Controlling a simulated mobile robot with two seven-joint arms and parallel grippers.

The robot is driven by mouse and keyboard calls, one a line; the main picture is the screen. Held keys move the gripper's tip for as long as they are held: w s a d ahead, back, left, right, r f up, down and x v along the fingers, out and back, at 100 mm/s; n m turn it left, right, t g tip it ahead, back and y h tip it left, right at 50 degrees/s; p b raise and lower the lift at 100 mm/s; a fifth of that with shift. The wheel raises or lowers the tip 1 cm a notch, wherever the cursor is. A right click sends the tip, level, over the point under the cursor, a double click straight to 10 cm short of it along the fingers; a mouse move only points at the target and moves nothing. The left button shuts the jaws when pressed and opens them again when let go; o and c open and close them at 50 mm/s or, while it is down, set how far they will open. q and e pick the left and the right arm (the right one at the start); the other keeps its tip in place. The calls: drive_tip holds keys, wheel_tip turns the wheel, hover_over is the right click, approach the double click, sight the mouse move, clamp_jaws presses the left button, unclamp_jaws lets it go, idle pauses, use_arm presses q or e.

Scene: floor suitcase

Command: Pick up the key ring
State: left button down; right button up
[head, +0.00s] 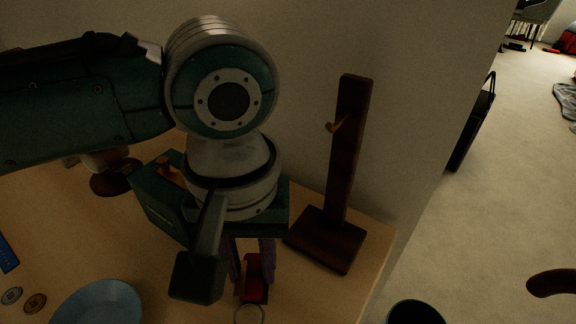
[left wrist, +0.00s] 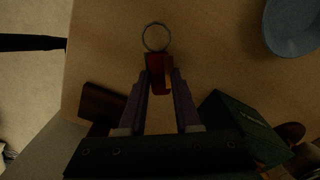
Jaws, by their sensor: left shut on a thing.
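The key ring (left wrist: 156,38) is a thin metal ring with a red tag (left wrist: 157,72) on it, seen in the left wrist view at the top middle. In the head view the red tag (head: 255,284) shows low in the middle, with the metal ring (head: 249,314) below it at the picture's bottom edge. My left gripper (head: 250,277) points down at the table, its two purple fingers shut on the red tag. The same fingers (left wrist: 159,80) show on both sides of the tag in the left wrist view. I cannot tell whether the tag touches the table. My right gripper is not seen.
A dark wooden stand (head: 348,150) with a peg stands right of the gripper. A green box (head: 160,205) is close behind and left of it. A blue bowl (head: 98,304) is at the front left, near buttons (head: 35,303). The table ends at the right.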

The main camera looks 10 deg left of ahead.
sight(253, 273)
use_arm(q)
wheel_tip(253, 273, up, 20)
drive_tip(key=p, duration=0.6)
drive_tip(key=shift+f, duration=0.2)
